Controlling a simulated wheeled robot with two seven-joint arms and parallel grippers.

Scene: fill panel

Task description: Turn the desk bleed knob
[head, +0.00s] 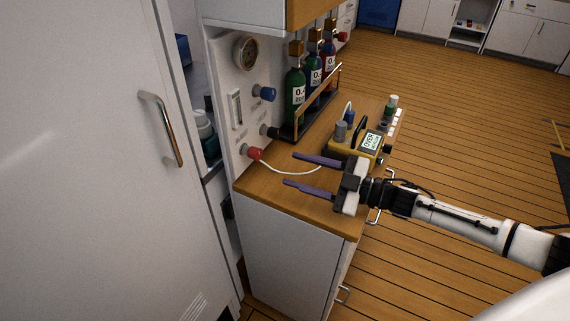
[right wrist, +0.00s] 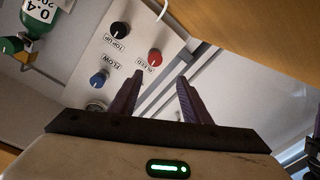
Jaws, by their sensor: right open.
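The bleed knob (head: 254,153) is red and sits low on the white fill panel (head: 228,126), near the counter. It also shows in the right wrist view (right wrist: 155,57), with a label reading BLEED beside it. My right gripper (head: 290,169) is open and empty, with purple fingers pointing left toward the panel above the counter. Its fingertips are short of the red knob and apart from it. In the right wrist view the knob appears beyond the gap between the fingers (right wrist: 160,75). My left gripper is not in view.
A blue flow knob (head: 265,93) and a black top-up knob (head: 271,132) are above the red one. Several bottles (head: 295,98) stand in a rail behind. A yellow meter (head: 359,144) sits on the wooden counter (head: 290,198). A thin white hose (head: 290,172) crosses near the fingers.

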